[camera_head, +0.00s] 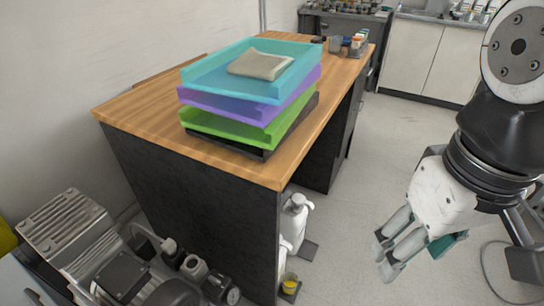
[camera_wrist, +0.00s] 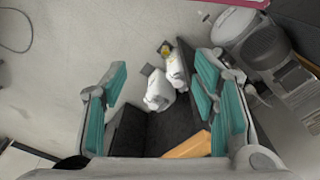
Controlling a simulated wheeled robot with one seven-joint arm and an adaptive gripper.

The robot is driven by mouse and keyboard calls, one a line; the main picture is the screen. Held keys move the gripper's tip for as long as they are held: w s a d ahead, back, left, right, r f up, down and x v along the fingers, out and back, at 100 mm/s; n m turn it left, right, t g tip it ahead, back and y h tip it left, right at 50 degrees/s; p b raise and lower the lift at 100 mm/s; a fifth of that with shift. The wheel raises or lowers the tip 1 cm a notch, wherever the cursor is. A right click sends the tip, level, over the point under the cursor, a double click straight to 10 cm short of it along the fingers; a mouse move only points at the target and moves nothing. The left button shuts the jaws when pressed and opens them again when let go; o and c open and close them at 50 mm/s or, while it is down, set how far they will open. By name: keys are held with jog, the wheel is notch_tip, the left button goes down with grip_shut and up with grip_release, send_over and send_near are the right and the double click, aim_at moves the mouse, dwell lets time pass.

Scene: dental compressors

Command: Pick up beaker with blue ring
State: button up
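I cannot make out a beaker with a blue ring in either view. Several small cups or jars (camera_head: 346,46) stand at the far right end of the wooden table (camera_head: 140,108) in the head view; they are too small to tell a ring on any of them. My gripper (camera_head: 412,256) hangs over the floor to the right of the table. In the wrist view my gripper (camera_wrist: 161,70) has its teal-padded fingers spread wide apart, with nothing between them.
Stacked trays, turquoise (camera_head: 208,79), purple (camera_head: 240,108), green and black, stand on the table with a folded cloth (camera_head: 260,64) on top. A compressor (camera_head: 75,235) is at lower left. White bottles (camera_head: 293,220) stand by the table's side. Floor right of the table is largely clear.

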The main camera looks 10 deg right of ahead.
jog(key=o, duration=0.4)
jog(key=w+f+n, duration=0.1)
jog(key=w, duration=0.3)
jog(key=w+f+n+b, duration=0.1)
jog(key=w+f, duration=0.1)
jog(key=w, duration=0.2)
jog(key=w+f+n+b, duration=0.1)
jog(key=w+f, duration=0.1)
jog(key=w, duration=0.2)
jog(key=shift+a+n, duration=0.3)
jog(key=shift+c, duration=0.2)
jog(key=n+y+b, duration=0.4)
jog(key=n+b, duration=0.7)
jog(key=b, duration=0.1)
send_over(295, 275)
jog(key=s+d, duration=0.2)
jog(key=s, duration=0.1)
notch_tip(295, 275, down, 68)
jog(key=b+x, duration=0.3)
jog(key=x, duration=0.4)
jog(key=shift+w+a+f, duration=0.1)
jog(key=shift+w+f, duration=0.05)
jog(key=shift+f, duration=0.05)
jog(key=shift+b+x, duration=1.4)
jog(key=shift+x, duration=0.95)
jog(key=shift+a+f+y, duration=0.1)
jog(key=shift+f+y, duration=0.2)
jog(key=shift+f, duration=0.25)
